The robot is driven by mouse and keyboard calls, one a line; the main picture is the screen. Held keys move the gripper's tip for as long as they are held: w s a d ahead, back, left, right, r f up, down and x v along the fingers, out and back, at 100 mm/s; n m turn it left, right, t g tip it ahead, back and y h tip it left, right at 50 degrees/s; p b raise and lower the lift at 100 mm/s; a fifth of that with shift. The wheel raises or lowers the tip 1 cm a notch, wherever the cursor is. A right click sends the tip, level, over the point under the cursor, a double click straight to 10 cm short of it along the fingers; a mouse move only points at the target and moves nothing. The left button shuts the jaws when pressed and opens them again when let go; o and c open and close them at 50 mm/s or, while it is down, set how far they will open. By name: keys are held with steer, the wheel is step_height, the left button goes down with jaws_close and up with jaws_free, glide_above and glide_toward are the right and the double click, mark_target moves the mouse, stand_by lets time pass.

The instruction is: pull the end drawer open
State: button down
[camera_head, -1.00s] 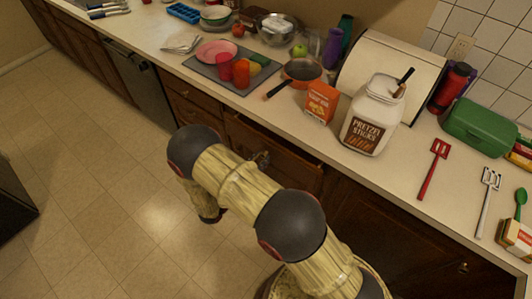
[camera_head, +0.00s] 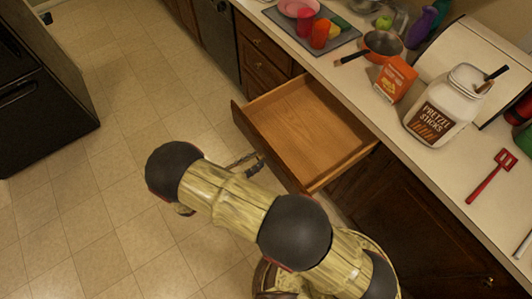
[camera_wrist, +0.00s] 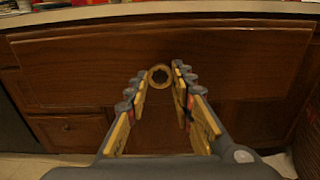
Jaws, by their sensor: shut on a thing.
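The wooden drawer (camera_head: 308,125) is pulled well out from under the counter in the head view, and its inside is empty. Its front panel (camera_wrist: 80,62) fills the upper part of the wrist view. A round brass-coloured knob (camera_wrist: 160,73) is on that front. My gripper (camera_wrist: 160,80) has its two fingers on either side of the knob and is shut on it. In the head view my gripper (camera_head: 246,163) is at the drawer's front, partly hidden behind my arm, and the knob cannot be made out.
The counter above holds a pretzel jar (camera_head: 441,104), an orange box (camera_head: 395,78), a pan (camera_head: 383,43) and a red spatula (camera_head: 491,175). A closed cabinet door (camera_head: 405,205) is right of the drawer. A black appliance (camera_head: 45,85) stands across the open tiled floor (camera_head: 140,90).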

steer(key=shift+v, duration=0.8)
steer(key=c, duration=1.5)
jaws_free()
steer(key=shift+c, duration=0.2)
steer(key=v, duration=1.2)
